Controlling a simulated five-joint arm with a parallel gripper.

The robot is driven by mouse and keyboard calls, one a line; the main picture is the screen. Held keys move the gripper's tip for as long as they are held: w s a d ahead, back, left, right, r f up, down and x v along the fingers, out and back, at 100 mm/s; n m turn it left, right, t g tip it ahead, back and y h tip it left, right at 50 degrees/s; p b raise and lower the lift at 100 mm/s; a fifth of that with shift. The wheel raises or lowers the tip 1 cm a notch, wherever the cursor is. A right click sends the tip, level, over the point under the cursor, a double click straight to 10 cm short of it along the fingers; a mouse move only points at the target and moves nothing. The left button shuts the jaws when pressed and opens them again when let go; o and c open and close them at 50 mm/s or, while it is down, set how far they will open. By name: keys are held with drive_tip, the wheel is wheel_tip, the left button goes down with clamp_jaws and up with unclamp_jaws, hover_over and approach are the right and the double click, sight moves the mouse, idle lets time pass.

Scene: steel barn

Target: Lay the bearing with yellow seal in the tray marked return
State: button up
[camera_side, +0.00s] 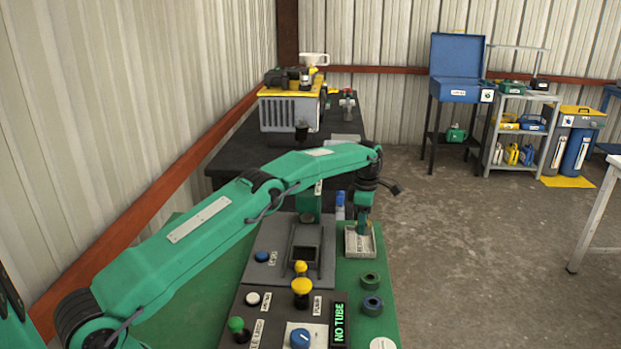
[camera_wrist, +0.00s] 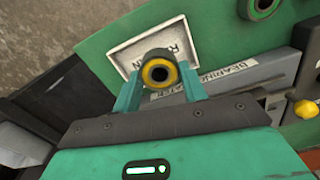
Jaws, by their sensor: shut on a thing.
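The bearing with the yellow seal (camera_wrist: 160,73) is between the two teal fingers of my gripper (camera_wrist: 160,88) in the wrist view, and the fingers are shut on it. Behind it lies the white tray marked return (camera_wrist: 126,60), whose label is partly covered by the bearing. In the side view my gripper (camera_side: 362,228) points down over the return tray (camera_side: 351,246), near its far edge. The bearing is hard to make out there, and I cannot tell the gap between it and the tray floor.
Two more bearings, one green-sealed (camera_side: 370,280) and one blue-sealed (camera_side: 372,305), lie on the green bench nearer the camera. A grey bearing heater (camera_wrist: 228,82) stands beside the tray. A control panel with a yellow knob (camera_side: 301,286) and a lit NO TUBE sign (camera_side: 339,322) is closer.

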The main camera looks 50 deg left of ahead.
sight(359, 243)
drive_tip(key=shift+w+a+f, duration=0.3)
drive_tip(key=shift+a+f, duration=0.1)
drive_tip(key=shift+a, duration=0.2)
drive_tip(key=shift+f, duration=2)
drive_tip(key=shift+f, duration=0.2)
drive_tip(key=o, duration=1)
drive_tip(key=shift+r, duration=0.1)
drive_tip(key=shift+r, duration=3.8)
